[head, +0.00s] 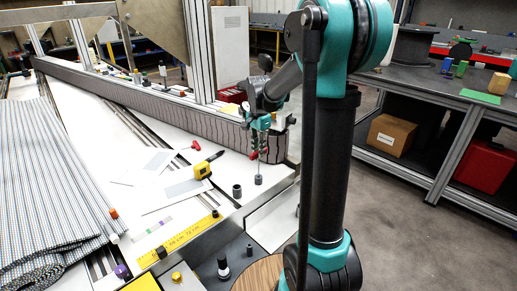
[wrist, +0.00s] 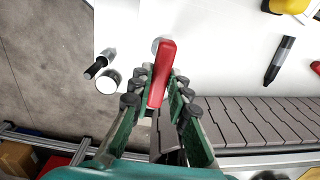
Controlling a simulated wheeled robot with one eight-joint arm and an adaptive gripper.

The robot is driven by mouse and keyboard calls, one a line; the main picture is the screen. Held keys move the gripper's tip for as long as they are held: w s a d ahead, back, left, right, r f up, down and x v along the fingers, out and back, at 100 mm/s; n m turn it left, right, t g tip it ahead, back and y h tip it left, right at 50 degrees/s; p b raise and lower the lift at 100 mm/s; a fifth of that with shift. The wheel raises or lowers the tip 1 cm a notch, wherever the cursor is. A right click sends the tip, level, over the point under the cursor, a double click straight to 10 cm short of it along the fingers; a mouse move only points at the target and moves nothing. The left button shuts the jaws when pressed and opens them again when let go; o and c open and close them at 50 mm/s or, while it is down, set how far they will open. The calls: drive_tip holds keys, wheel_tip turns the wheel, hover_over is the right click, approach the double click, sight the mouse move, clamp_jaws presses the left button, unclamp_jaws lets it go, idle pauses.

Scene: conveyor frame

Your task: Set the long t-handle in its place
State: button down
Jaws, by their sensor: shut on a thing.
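My gripper (head: 262,138) is shut on a red t-handle (wrist: 161,72). The handle's red grip (head: 254,153) also shows in the head view, low over the white table. The red bar lies between my finger pads in the wrist view; its shaft is not clearly visible. In the wrist view a pale round edge (wrist: 156,44) shows behind the bar's far end, mostly hidden. A second red-gripped tool (head: 196,145) lies on the table farther left.
A black cylinder (head: 237,191) stands left of the grey one. A yellow tape measure (head: 204,169) lies beyond it. A dark marker (wrist: 279,61) lies to the right in the wrist view. The slatted conveyor side (head: 160,108) runs close behind my gripper.

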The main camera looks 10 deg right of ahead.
drive_tip(key=shift+f, duration=1.5)
drive_tip(key=c, duration=1.4)
unclamp_jaws()
drive_tip(key=shift+o, duration=0.2)
wheel_tip(320, 180, up, 12)
